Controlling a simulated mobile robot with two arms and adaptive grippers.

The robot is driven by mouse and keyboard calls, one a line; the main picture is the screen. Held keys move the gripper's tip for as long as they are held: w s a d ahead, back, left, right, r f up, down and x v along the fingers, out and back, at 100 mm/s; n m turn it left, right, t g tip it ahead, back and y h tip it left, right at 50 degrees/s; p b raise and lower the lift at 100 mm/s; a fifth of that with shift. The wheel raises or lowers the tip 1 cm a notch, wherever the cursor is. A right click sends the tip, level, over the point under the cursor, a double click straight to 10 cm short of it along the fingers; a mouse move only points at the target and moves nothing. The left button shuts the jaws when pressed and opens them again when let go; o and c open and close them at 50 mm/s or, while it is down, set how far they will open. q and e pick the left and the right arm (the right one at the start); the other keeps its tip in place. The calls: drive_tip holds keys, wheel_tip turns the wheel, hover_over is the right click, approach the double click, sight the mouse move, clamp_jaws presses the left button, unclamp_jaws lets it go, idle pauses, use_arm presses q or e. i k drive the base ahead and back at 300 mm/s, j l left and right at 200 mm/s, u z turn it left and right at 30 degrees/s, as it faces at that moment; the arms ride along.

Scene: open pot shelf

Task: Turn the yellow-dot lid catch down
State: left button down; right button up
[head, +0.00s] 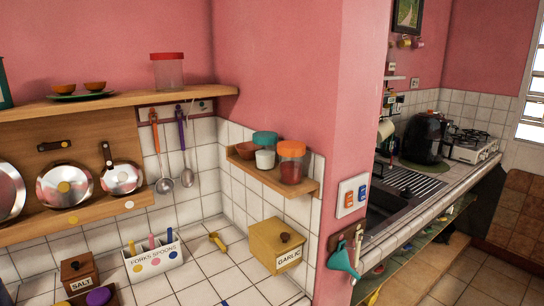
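At the left in the head view, a round metal lid (50,196) with a yellowish centre stands on the wooden pot shelf (30,229). A yellow dot (73,219) marks the shelf front below it. The dark catch (55,146) on the back board above this lid lies roughly level, clear of the lid's rim. To its right, another metal lid (132,184) stands above a white dot (129,205). The dark catch (107,152) above that lid points down to its rim. Neither of my grippers is in view.
An upper shelf (130,99) with a red-topped jar (168,71) runs above the lids. Utensils (160,160) hang to the right. Below are a salt box (80,265), a forks-and-spoons holder (150,262) and a garlic box (268,250). Space before the lids looks clear.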

sight(43, 147)
drive_tip(key=j+u, duration=0.15)
drive_tip(key=u, duration=1.1)
drive_tip(key=i+j+u, duration=0.35)
drive_tip(key=j+u, duration=0.15)
drive_tip(key=j, duration=0.15)
